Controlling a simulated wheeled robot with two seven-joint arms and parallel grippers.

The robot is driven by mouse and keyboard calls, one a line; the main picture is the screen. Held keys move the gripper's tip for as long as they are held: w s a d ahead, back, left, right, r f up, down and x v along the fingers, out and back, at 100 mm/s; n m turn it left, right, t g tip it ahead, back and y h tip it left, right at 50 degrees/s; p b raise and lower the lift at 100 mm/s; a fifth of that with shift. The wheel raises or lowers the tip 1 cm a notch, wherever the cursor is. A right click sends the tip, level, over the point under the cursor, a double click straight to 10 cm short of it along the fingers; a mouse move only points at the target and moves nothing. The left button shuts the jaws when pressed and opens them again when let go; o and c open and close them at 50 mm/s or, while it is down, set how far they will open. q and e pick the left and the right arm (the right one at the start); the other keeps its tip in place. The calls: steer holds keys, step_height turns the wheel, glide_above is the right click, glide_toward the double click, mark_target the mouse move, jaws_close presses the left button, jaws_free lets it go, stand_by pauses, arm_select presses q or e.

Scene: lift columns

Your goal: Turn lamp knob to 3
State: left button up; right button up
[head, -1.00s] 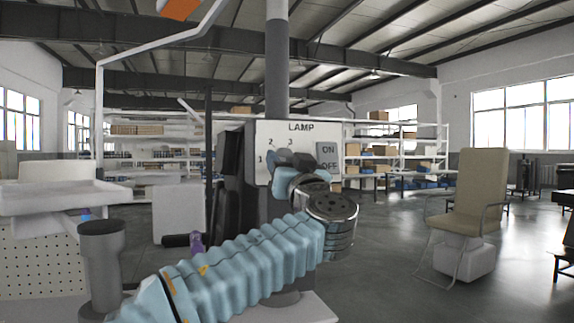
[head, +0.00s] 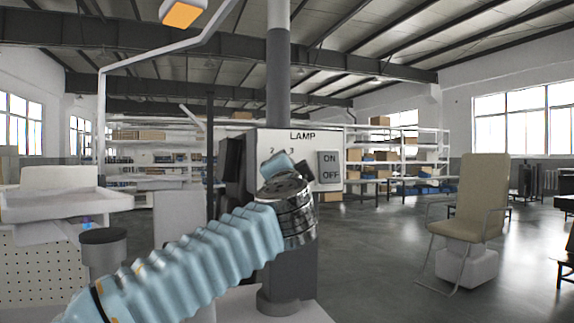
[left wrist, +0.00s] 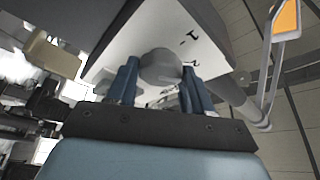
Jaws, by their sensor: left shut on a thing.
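The white lamp panel (head: 314,141) is on the column, marked LAMP, with an ON/OFF switch (head: 329,170) on its right. The numerals 2 and 3 show in the head view; my left wrist covers the area where 1 was. The round grey knob (left wrist: 160,68) shows in the left wrist view, with 1 and 2 on the panel beside it. My left gripper (left wrist: 160,84) is shut on the knob, one blue finger pair on each side. In the head view my left gripper (head: 278,165) is at the panel and hides the knob. The pointer position cannot be told.
An orange-framed lamp head (head: 183,13) hangs at the upper left on a bent white pipe. A beige chair (head: 478,205) stands at the right. A white tray-like bench top (head: 60,205) is at the left. Open floor lies right of the column.

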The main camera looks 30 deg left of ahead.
arm_select(q)
steer(key=shift+r+m+g+h+p, duration=0.1)
steer(key=shift+m+g+h+p, duration=0.4)
steer(key=shift+m, duration=1.45)
steer(key=shift+r+m+g+h+p, duration=0.1)
steer(key=shift+m+g+h, duration=0.2)
steer(key=shift+m+g, duration=1.15)
steer(key=shift+m+g+h+p, duration=0.15)
steer(key=shift+m+h, duration=0.25)
steer(key=shift+m, duration=2.1)
steer(key=o, duration=1)
